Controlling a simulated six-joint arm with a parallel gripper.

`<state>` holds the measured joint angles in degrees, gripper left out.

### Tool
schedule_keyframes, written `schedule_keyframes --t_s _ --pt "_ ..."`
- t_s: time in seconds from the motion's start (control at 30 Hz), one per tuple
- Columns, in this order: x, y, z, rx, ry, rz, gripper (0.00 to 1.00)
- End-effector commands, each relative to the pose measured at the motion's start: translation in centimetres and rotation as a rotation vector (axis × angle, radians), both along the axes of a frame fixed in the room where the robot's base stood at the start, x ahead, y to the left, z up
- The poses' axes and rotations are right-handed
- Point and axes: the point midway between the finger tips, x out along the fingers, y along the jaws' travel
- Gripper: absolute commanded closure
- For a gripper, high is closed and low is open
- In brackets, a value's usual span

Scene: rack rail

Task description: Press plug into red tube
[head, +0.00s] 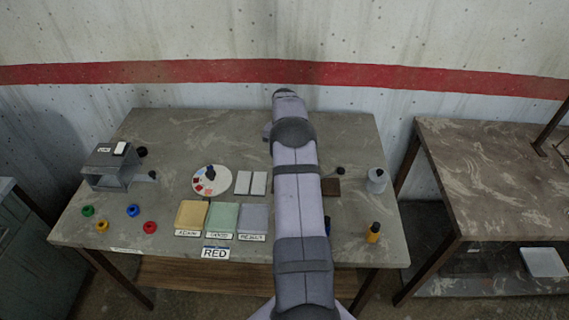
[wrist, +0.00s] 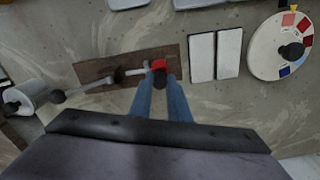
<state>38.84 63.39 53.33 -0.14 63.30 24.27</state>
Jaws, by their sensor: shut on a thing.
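In the wrist view my gripper (wrist: 160,83) has its two blue fingers closed around a small piece with a dark end and a red end (wrist: 159,65); it looks like the plug. The piece is over the right part of a brown board (wrist: 98,78), beside a pale rod with a dark knob (wrist: 119,75); whether they touch is unclear. A red ring-like piece with a dark centre (head: 150,227), perhaps the red tube, is at the table's front left.
Green (head: 88,211), blue (head: 133,210) and yellow (head: 102,226) rings are near the red one. A colour disc (head: 222,178), white pads (head: 250,183), coloured mats and a RED card (head: 215,252) fill the middle. A white canister (head: 377,182) and yellow black-topped piece (head: 373,234) are right.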

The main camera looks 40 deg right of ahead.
Motion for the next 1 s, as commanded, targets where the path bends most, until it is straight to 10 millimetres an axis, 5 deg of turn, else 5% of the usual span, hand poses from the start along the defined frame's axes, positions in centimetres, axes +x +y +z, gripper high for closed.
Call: schedule_keyframes --t_s 0.77,0.8,0.87,1.0 --pt "0.00 0.00 -0.04 0.000 0.000 0.000 1.00" --pt "0.00 0.00 -0.04 0.000 0.000 0.000 0.79" --pt "0.00 0.00 -0.04 0.000 0.000 0.000 0.65" --pt "0.00 0.00 -0.04 0.000 0.000 0.000 0.62"
